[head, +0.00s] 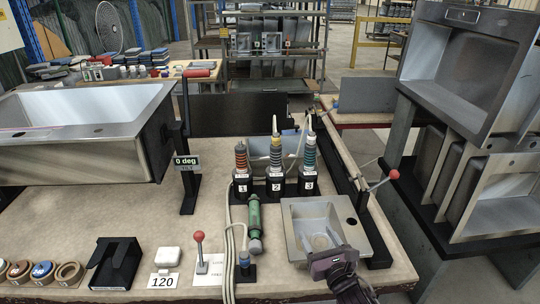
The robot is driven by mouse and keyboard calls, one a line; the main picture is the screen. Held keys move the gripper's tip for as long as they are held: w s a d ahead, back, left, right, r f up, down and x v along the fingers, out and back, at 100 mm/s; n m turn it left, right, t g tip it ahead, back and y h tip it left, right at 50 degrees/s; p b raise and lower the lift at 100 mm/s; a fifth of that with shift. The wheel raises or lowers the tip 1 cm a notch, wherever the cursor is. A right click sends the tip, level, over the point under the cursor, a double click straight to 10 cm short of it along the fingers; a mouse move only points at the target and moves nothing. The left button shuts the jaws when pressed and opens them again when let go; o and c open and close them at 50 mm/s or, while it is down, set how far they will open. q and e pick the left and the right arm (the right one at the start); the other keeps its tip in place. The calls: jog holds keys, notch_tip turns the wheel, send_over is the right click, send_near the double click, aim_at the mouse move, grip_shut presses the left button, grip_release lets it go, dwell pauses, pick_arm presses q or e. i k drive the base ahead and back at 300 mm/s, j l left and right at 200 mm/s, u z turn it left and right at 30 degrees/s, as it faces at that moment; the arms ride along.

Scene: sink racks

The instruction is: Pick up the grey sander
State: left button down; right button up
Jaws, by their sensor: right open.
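My right gripper (322,241) comes in from the bottom, over the small grey sink (296,214) at the right front of the bench. Its two pale fingers are apart, with nothing seen between them. A small pale grey block (168,257), rounded at the corners, sits just behind the "120" card at the front left of the bench. It is the closest match to a grey sander, but I cannot tell for certain. It is well to the left of my right gripper and apart from it. My left gripper is not in view.
A green tool (255,222) with a hose lies left of the small sink. Numbered tool stands (275,182) rise behind. A red-knobbed lever (200,250) and a black holder (117,263) flank the pale block. A large sink (85,155) fills the back left.

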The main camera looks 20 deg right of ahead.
aim_at(275, 172)
jog(key=i, duration=0.95)
